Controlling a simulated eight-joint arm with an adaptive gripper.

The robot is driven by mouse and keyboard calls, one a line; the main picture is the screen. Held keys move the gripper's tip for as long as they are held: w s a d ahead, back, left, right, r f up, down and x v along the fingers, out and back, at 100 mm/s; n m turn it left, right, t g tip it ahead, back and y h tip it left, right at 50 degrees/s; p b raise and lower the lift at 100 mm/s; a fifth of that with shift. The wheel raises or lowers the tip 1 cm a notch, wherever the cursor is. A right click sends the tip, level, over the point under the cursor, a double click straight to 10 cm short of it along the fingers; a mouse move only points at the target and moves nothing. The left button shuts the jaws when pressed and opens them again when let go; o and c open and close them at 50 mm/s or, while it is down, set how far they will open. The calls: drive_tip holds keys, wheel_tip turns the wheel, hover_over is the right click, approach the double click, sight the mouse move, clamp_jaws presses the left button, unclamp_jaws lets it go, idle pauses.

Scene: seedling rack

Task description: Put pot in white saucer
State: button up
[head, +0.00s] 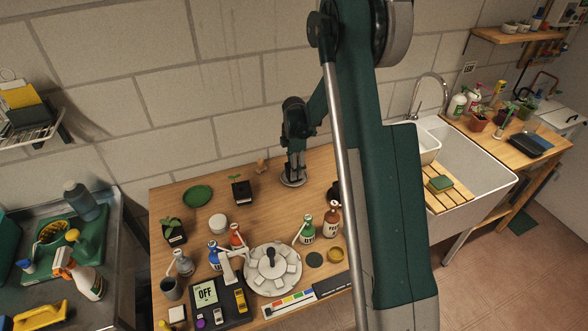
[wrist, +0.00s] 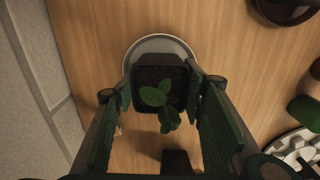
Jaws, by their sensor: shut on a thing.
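My gripper (head: 295,168) is shut on a dark square pot (wrist: 148,76) with a green seedling (wrist: 160,104); its two fingers press on opposite sides of the pot. The white saucer (wrist: 150,42) is right under the pot, its rim showing around the far side in the wrist view. In the head view the saucer (head: 292,184) sits on the table near the wall, below my gripper. The pot looks upright and over the saucer. I cannot tell whether its base touches the saucer, since the fingers and pot hide the contact.
On the wooden table (head: 300,215), two other dark seedling pots (head: 242,192) stand to the left, with a green saucer (head: 198,196) and a white jar (head: 218,224). Bottles (head: 308,228) and a round white carousel (head: 272,268) fill the front. A sink (head: 478,175) is at right.

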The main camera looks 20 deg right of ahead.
drive_tip(key=o, duration=1)
drive_tip(key=shift+f, duration=0.1)
wheel_tip(320, 180, up, 12)
drive_tip(key=shift+r, duration=0.15)
drive_tip(key=shift+r, duration=0.1)
idle(0.6)
